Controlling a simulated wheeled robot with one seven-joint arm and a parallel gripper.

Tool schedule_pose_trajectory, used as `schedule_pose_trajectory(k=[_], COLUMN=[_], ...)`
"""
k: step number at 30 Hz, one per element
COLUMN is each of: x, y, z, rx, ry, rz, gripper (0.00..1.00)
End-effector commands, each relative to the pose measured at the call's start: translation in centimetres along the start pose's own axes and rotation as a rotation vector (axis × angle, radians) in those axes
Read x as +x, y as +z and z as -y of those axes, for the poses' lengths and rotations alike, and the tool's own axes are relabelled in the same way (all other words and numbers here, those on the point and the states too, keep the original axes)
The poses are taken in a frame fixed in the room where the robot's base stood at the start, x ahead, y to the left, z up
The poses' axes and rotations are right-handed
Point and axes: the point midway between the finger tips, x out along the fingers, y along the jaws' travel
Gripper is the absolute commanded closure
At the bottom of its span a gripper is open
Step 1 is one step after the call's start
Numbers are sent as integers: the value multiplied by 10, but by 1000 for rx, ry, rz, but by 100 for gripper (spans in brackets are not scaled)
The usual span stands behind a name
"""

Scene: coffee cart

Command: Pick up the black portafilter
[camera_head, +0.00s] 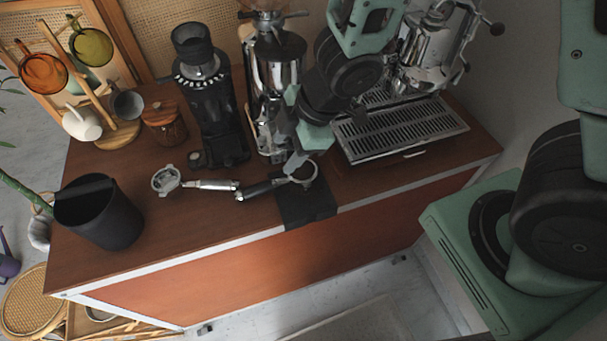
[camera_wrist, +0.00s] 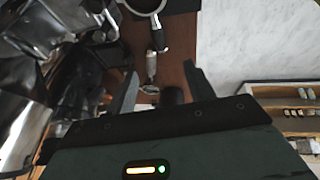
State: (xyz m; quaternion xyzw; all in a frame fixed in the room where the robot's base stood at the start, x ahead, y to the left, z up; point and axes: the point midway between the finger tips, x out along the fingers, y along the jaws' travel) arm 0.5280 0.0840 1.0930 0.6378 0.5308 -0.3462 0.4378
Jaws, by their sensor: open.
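The black portafilter has a black handle (camera_head: 262,188) and a round metal head. Its head is over the black mat (camera_head: 308,210) at the counter's front, with the handle pointing left. The wrist view shows its black handle (camera_wrist: 159,38) at the top, beyond the fingertips. A second portafilter with a silver handle (camera_head: 216,184) lies to its left, the handle ends close together. My gripper (camera_wrist: 160,71) is open and empty. In the head view it hangs above and near the black portafilter's head, partly covering it; the exact gap cannot be told.
A black bin (camera_head: 98,211) stands at the counter's left front. Black (camera_head: 214,110) and chrome (camera_head: 275,75) grinders stand behind the portafilters. The espresso machine's drip tray (camera_head: 405,130) is to the right. A wooden cup stand (camera_head: 91,85) is at the back left. The counter's front strip is mostly clear.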

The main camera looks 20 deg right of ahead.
Motion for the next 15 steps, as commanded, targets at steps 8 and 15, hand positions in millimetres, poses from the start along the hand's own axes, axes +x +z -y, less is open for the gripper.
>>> schedule_pose_trajectory(k=[8,15], x=[52,88], y=[1,0], z=[2,1], rx=[-5,-4], ry=[-5,-4], rz=[4,3], gripper=[47,47])
